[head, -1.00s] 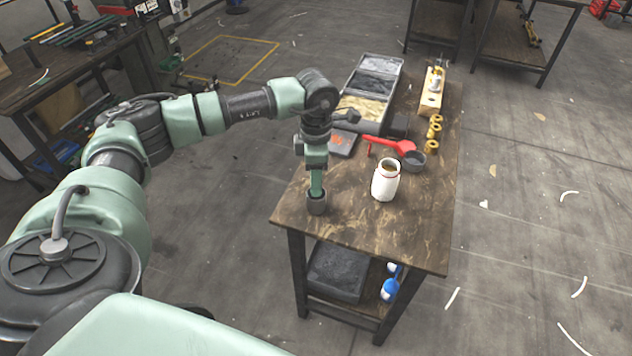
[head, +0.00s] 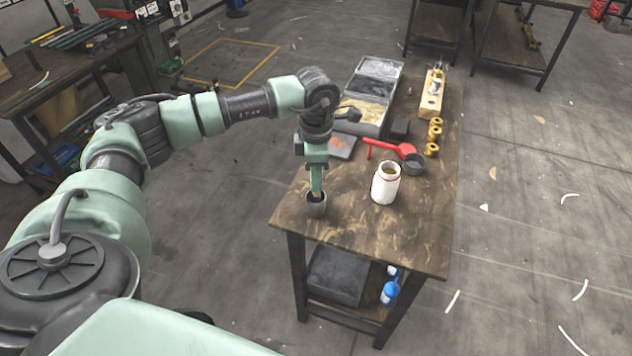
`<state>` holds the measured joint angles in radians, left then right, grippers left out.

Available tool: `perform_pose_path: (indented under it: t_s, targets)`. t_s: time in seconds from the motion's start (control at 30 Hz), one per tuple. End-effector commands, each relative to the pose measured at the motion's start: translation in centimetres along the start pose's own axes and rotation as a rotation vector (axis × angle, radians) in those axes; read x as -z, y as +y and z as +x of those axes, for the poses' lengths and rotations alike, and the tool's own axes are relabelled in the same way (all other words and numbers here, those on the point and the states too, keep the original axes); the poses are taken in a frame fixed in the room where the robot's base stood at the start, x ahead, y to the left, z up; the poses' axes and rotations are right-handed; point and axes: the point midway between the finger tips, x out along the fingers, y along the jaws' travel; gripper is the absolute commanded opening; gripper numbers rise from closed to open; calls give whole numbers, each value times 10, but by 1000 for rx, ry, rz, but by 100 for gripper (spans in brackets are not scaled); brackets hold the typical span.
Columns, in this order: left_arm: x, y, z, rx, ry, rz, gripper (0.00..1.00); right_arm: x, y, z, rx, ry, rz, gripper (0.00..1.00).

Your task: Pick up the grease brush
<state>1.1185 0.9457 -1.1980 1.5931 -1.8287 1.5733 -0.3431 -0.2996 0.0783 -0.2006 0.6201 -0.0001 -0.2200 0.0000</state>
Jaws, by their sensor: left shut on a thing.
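My left gripper (head: 316,186) points straight down over a small dark grey cup (head: 316,207) near the left edge of the table. It is shut on a thin upright piece, which I take to be the grease brush (head: 315,195). Only a short part of the brush shows between the fingers and the cup, and its lower end is hidden inside the cup. My right gripper is out of view.
On the wooden table (head: 400,230) a white jar (head: 385,184) stands right of the cup. The front right of the tabletop is clear.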

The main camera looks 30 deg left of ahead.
Motion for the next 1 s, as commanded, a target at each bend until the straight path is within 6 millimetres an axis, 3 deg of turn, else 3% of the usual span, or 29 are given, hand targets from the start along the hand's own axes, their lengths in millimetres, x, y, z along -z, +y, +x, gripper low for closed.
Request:
perform_pose_path:
  t_s: [0.27,0.5,0.7,0.8,1.0]
  targets:
    - [-1,1,-52,-5,-4,1,0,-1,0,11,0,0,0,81]
    - [-1,1,-117,-5,-5,1,0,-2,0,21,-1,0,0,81]
    - [0,0,-160,-3,-2,1,0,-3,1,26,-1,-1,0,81]
    - [0,0,-175,-2,0,0,0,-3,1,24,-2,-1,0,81]
    - [0,0,-186,-1,0,1,0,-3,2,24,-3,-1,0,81]
